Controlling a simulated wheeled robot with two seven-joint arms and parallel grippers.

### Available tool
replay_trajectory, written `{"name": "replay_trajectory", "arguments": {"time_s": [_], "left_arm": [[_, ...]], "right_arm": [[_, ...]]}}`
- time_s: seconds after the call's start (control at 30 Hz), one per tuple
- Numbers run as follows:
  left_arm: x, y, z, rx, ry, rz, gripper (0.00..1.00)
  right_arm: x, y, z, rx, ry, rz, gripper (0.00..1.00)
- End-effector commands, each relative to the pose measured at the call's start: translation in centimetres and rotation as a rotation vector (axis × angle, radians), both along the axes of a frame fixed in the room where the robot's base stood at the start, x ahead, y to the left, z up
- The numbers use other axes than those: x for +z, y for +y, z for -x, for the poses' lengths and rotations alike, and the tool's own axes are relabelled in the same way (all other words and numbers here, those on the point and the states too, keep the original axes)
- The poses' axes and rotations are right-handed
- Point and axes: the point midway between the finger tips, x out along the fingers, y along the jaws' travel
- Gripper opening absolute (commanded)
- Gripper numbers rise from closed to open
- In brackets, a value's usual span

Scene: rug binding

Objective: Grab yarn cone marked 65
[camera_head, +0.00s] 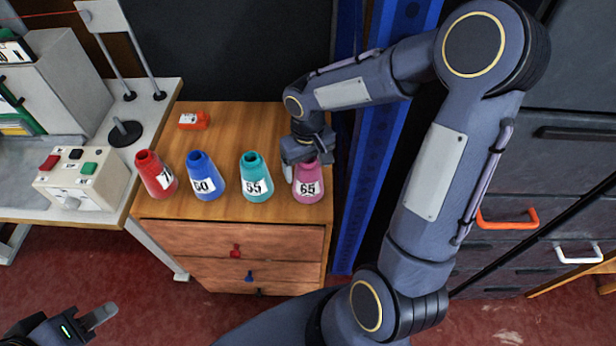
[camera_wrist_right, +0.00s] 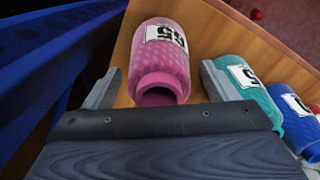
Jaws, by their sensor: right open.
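The pink yarn cone marked 65 (camera_head: 308,184) stands upright at the right end of a row of cones on the wooden cabinet top. My right gripper (camera_head: 304,160) is over its top from behind. In the right wrist view the pink cone (camera_wrist_right: 160,62) lies between the two spread fingers of the right gripper (camera_wrist_right: 158,88), with a gap at each side. My left gripper (camera_head: 98,318) is at the bottom left, low and far from the cones; only part of it shows.
A teal cone marked 55 (camera_head: 256,178), a blue cone (camera_head: 204,176) and a red cone (camera_head: 156,176) stand to the left. A small orange box (camera_head: 194,121) lies behind them. A blue upright (camera_head: 350,220) is close on the right. A button box (camera_head: 80,178) sits on the left table.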

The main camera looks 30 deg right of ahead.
Motion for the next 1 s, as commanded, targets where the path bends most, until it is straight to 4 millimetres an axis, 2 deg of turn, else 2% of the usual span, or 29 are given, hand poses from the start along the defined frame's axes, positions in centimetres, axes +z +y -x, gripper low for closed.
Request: {"name": "replay_trajectory", "arguments": {"time_s": [0.1,0.37,0.8,1.0], "left_arm": [[0.01,0.00,0.00,0.000,0.000,0.000,0.36],[0.00,0.00,0.00,0.000,0.000,0.000,0.36],[0.00,0.00,0.00,0.000,0.000,0.000,0.36],[0.01,0.00,0.00,0.000,0.000,0.000,0.36]], "right_arm": [[-1.18,-0.03,0.02,0.000,0.001,0.000,0.80],[-1.37,-0.05,0.00,-0.001,-0.001,0.000,0.80],[-1.33,-0.05,0.00,-0.001,-0.001,0.000,0.22],[-1.27,-0.04,-0.04,-0.001,-0.002,0.000,0.22]]}}
